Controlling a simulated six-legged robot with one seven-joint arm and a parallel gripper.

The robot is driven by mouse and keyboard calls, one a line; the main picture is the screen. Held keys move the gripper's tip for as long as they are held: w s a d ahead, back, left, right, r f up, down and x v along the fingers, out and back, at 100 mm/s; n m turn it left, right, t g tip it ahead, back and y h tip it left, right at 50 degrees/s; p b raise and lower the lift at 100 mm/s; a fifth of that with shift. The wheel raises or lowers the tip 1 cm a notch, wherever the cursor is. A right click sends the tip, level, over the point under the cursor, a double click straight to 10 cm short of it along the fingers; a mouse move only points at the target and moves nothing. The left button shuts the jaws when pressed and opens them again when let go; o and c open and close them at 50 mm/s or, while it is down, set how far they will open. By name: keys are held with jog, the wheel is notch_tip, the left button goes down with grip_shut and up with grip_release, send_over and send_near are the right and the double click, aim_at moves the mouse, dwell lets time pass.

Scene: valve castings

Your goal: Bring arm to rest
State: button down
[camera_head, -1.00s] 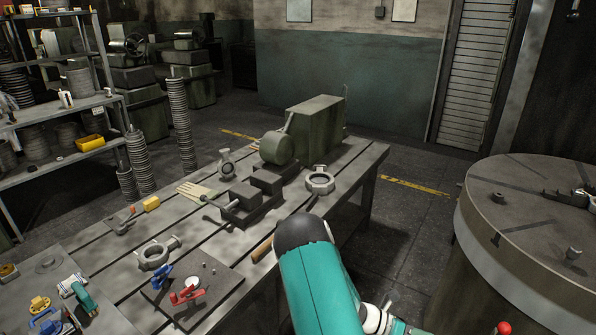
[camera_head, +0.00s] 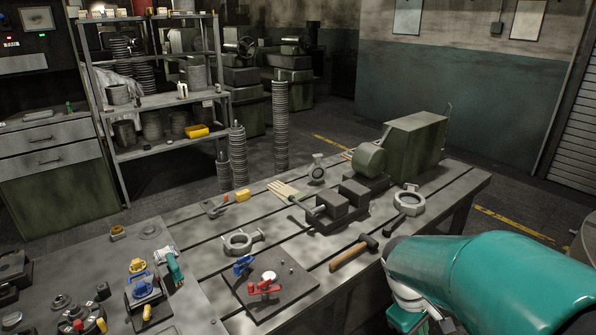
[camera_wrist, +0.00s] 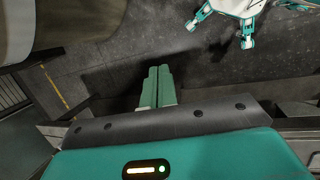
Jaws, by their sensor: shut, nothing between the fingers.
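My gripper (camera_wrist: 158,87) shows in the wrist view, its two pale green fingers side by side and shut, with nothing between them. Beyond the fingertips there is dark floor, and they touch nothing that I can see. In the head view my teal arm (camera_head: 490,275) fills the lower right corner, beside the right edge of the workbench. The gripper itself cannot be made out clearly in the head view.
The slotted workbench (camera_head: 190,225) carries a hammer (camera_head: 352,252), a vice (camera_head: 335,205), ring-shaped castings (camera_head: 240,242), a plate with red and blue handled valves (camera_head: 268,300) and a green machine (camera_head: 415,140). A shelf rack (camera_head: 160,100) stands behind. Floor right of the bench looks clear.

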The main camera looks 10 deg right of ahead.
jog(key=s+a+r+m+t+y, duration=0.1)
jog(key=s+a+r+m+t, duration=0.1)
jog(key=a+r, duration=0.4)
jog(key=s+a+r+m+t+y, duration=0.2)
jog(key=s+a+r+m+t, duration=0.1)
jog(key=a+r, duration=0.3)
jog(key=shift+s+a+r+t+y, duration=0.4)
jog(key=shift+a+t, duration=0.5)
jog(key=shift+a, duration=0.3)
jog(key=shift+s+d, duration=0.1)
